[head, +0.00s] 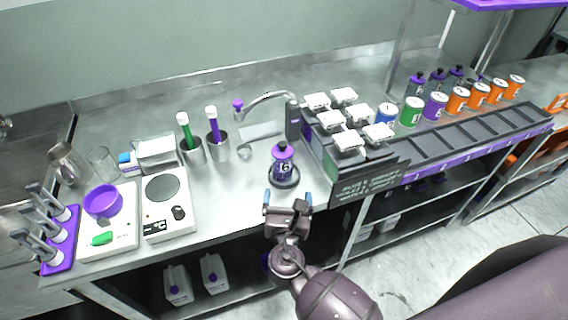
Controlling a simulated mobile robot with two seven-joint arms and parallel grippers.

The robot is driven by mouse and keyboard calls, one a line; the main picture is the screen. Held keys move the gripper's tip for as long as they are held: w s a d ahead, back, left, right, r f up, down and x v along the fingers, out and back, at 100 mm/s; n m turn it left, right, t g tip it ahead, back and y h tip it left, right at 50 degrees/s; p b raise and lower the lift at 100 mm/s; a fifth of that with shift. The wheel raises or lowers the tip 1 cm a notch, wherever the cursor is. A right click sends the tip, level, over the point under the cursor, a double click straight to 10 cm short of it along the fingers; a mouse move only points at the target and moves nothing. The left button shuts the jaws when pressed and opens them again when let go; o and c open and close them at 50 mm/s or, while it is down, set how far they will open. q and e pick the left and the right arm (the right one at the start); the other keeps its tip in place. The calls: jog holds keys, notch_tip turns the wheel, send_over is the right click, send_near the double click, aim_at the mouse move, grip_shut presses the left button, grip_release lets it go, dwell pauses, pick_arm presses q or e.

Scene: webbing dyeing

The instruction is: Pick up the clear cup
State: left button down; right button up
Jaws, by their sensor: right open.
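A clear cup (104,164) stands upright at the left end of the steel counter, behind the white scale with the purple bowl. Its walls are transparent and its lower edge is partly hidden. My right gripper (288,198) is at the counter's front edge, with its two blue-tipped fingers spread and nothing between them. It is well to the right of the cup, just in front of a purple bottle. My left gripper is not in view.
The purple bottle (283,163) stands on a dark round base. A purple bowl (103,201), a hotplate (166,203) and a purple rack (62,245) line the left front. A metal pitcher (68,165) is left of the cup. The counter between hotplate and bottle is clear.

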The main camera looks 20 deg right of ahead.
aim_at(282, 169)
jog(key=shift+w+a+r+n, duration=0.15)
jog(key=shift+a+n, duration=0.15)
jog(key=shift+n, duration=0.1)
jog(key=shift+w, duration=0.35)
jog(key=x, duration=0.4)
jog(key=shift+w+d+r, duration=0.1)
jog(key=shift+w+d, duration=0.05)
jog(key=shift+w, duration=0.2)
jog(key=shift+a+r+p+x, duration=0.15)
jog(key=shift+p+x, duration=0.05)
jog(key=shift+x, duration=1.15)
jog(key=shift+a+r+p+x, duration=0.1)
jog(key=shift+a+p+x, duration=0.1)
jog(key=shift+x, duration=1.1)
jog(key=shift+w, duration=0.1)
jog(key=c, duration=1.1)
